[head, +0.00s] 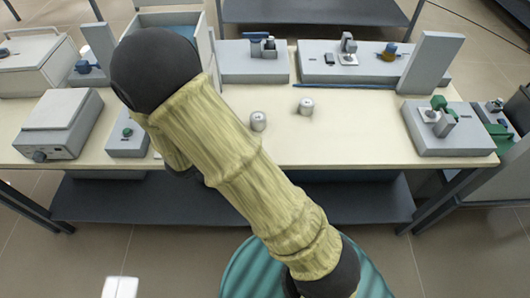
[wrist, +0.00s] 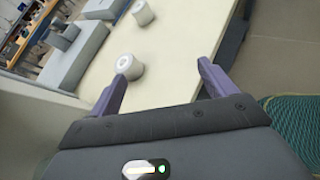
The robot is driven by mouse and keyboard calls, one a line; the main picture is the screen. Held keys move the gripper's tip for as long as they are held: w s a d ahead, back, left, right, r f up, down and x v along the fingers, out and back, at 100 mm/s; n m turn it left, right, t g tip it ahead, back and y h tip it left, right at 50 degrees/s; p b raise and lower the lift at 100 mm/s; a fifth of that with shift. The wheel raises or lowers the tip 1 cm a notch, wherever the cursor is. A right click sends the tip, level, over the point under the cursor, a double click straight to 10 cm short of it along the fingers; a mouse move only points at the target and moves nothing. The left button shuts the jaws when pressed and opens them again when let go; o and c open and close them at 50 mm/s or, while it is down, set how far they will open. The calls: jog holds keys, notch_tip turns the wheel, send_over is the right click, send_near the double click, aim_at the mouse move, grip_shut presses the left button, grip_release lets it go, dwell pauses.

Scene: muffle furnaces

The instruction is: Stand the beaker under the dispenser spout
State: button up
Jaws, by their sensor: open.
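I cannot surely tell which thing is the beaker. Two small grey metal-looking cylinders with pale tops stand upright mid-bench: a nearer left one (head: 258,121) and a farther right one (head: 305,106). Both also show in the wrist view, one near the left fingertip (wrist: 130,66) and one farther off (wrist: 142,12). A grey unit with a blue-topped fixture (head: 262,45) stands at the back; whether it is the dispenser is unclear. My gripper (wrist: 162,70) is open above the bench, with nothing between its fingers. In the head view it is hidden by my arm.
The pale bench (head: 350,140) has clear room right of the cylinders. A long grey unit (head: 325,73) stands at the back, a green-fitted unit (head: 455,140) at the right, and a box with a knob (head: 60,120) at the left. An upright grey panel (head: 430,62) stands back right.

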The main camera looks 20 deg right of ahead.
jog(key=s+d+m+g+y, duration=0.3)
jog(key=s+m+g+y, duration=0.3)
jog(key=s+m, duration=0.4)
jog(key=r+m+t+y, duration=0.1)
jog(key=r+m+y, duration=0.1)
jog(key=m, duration=0.1)
jog(key=r+m+t+y, duration=0.1)
jog(key=r+m, duration=0.1)
jog(key=m, duration=0.1)
jog(key=r+m+t+y, duration=0.1)
jog(key=m+y, duration=0.1)
jog(key=m, duration=0.1)
jog(key=shift+w+a+r+m+t+y, duration=0.1)
jog(key=shift+a+r+m+t+y, duration=0.2)
jog(key=shift+a+r, duration=0.1)
jog(key=w+p+v, duration=0.2)
jog(key=p+v, duration=0.9)
jog(key=shift+w+r+p, duration=0.25)
jog(key=shift+r+p, duration=0.15)
jog(key=shift+r, duration=0.15)
